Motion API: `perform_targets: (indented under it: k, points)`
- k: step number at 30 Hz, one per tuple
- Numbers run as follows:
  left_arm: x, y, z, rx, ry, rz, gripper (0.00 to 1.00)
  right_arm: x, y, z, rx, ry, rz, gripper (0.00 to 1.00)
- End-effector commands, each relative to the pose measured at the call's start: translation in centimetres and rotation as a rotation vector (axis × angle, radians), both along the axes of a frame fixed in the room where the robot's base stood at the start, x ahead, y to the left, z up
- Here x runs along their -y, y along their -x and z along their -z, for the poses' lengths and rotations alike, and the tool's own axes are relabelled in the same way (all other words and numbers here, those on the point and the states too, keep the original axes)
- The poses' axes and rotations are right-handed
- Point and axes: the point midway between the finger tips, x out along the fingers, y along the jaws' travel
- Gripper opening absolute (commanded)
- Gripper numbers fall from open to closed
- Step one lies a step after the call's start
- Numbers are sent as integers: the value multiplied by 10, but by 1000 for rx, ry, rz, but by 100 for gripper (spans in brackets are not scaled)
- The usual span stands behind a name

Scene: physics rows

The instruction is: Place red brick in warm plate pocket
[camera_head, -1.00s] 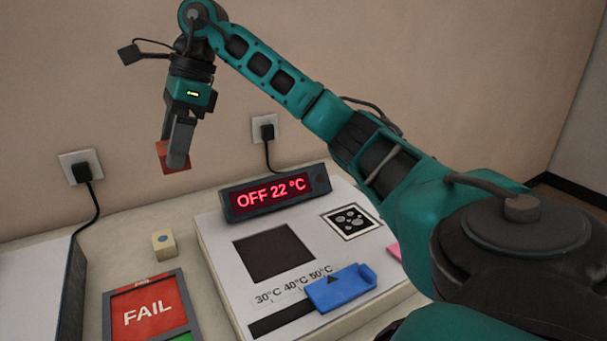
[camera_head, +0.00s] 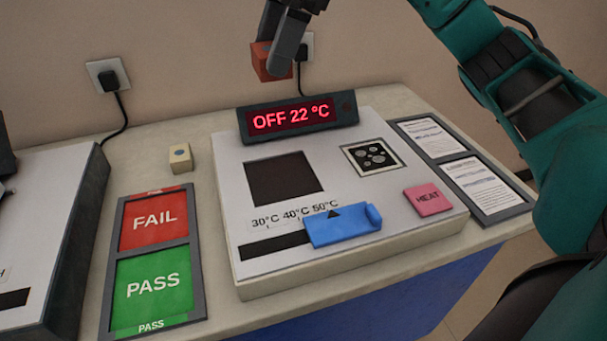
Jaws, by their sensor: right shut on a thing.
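The red brick (camera_head: 267,62) is held up in the air at the top of the view, in front of the wall and above the display. My right gripper (camera_head: 283,57) is shut on it, and its fingers hide part of the brick. The warm plate (camera_head: 229,180) is a white box on the table with a dark square pocket (camera_head: 283,179) in its top. The pocket looks empty. The brick is above and behind the pocket, apart from the plate. My left gripper is not in view.
The display (camera_head: 291,119) reads OFF 22 °C. A blue slider (camera_head: 342,227) and a pink HEAT button (camera_head: 428,199) are on the plate's front. A FAIL/PASS board (camera_head: 153,260), a small beige cube (camera_head: 180,158) and another device (camera_head: 55,225) are to the left. Framed sheets (camera_head: 468,178) are to the right.

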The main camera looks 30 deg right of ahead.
Motion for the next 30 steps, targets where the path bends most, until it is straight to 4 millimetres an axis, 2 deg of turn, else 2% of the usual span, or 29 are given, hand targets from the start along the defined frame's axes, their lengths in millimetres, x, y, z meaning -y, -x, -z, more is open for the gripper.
perform_targets:
  k: [5, 18, 21, 30]
  points:
    - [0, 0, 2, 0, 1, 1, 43, -3, 2, 10, -2, 0, -7, 35]
    - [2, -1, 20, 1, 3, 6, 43, -2, 3, 123, -4, 0, -6, 35]
    - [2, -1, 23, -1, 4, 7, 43, -2, 2, 142, -3, 0, -6, 35]
    - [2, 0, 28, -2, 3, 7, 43, -2, 2, 166, 0, 0, -7, 35]
